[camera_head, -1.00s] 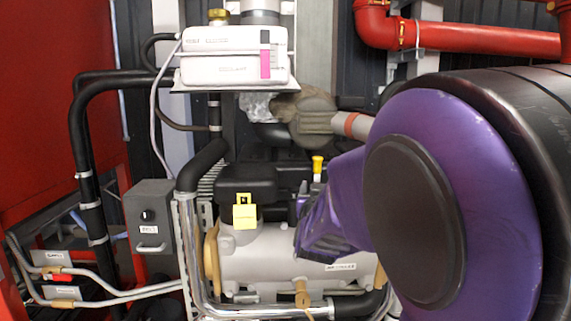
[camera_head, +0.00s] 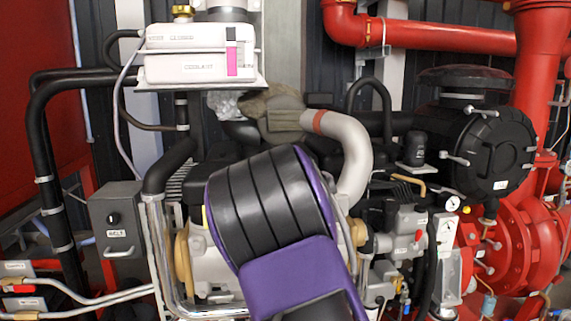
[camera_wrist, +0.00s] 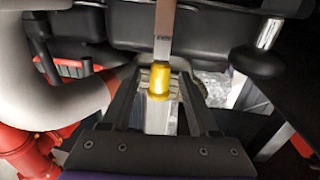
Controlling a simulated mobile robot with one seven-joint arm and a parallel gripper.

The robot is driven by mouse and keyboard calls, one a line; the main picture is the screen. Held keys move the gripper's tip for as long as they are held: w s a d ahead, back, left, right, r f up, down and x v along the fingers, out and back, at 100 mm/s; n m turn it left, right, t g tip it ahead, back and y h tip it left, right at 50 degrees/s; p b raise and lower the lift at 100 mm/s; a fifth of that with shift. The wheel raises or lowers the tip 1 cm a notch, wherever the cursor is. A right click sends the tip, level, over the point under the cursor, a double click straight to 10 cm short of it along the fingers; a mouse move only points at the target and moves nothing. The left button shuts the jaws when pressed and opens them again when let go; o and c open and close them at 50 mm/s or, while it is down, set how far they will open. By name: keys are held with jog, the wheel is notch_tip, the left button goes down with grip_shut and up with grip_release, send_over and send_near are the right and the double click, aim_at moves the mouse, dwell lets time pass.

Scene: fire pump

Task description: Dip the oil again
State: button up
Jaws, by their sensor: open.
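The dipstick's yellow handle (camera_wrist: 159,82) shows in the middle of the wrist view. A flat metal strip with a small label runs from it to the top edge. My gripper (camera_wrist: 160,76) is open, its two dark fingers on either side of the handle with gaps visible. I cannot tell how deep the handle sits between them. A pale ribbed part lies just below the handle. In the head view my purple and black arm covers the dipstick, the gripper and much of the engine (camera_head: 210,265).
A white coolant tank (camera_head: 195,65) stands above the engine. A thick pale pipe (camera_head: 355,155) curves right of my arm and also shows at left in the wrist view (camera_wrist: 55,100). A grey switch box (camera_head: 118,225) is at left. Red pump pipework (camera_head: 525,225) fills the right.

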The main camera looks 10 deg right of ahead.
jog(key=shift+w+d, duration=0.2)
jog(key=shift+w, duration=0.85)
grip_shut()
dwell(0.7)
